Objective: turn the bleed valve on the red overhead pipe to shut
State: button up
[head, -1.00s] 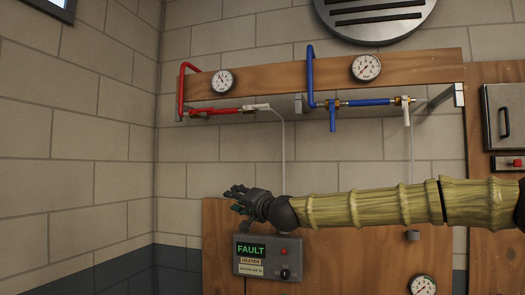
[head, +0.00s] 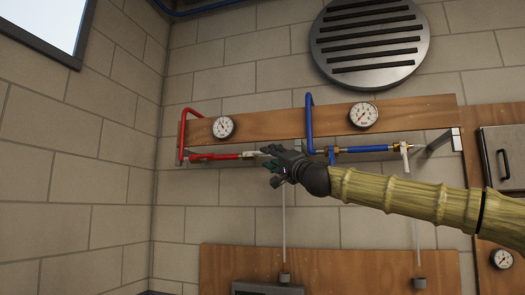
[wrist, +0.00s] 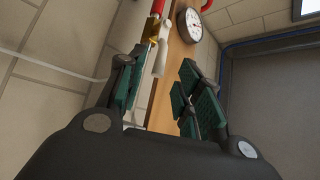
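The red pipe (head: 215,156) runs level beneath a wooden board, below a gauge. A white lever (head: 250,154) lies at its right end, roughly in line with the pipe. In the wrist view the brass valve body (wrist: 152,26) and white lever (wrist: 161,58) show beyond the fingers, near the end of the red pipe (wrist: 158,5). My gripper (head: 268,158) is just right of the lever in the head view. In the wrist view my gripper (wrist: 158,82) is open, with the lever seen through the gap. I cannot tell whether a finger touches it.
A blue pipe (head: 362,150) with a white handle (head: 405,160) hanging down is to the right, behind and above my arm. Gauges (head: 223,127) sit on the wooden board (head: 280,122). A round vent (head: 370,45) is above. The wall at left is clear.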

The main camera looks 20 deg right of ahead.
aim_at(256, 153)
jog(key=shift+p+x, duration=1.15)
jog(key=shift+x, duration=1.8)
jog(key=shift+c, duration=0.4)
grip_shut()
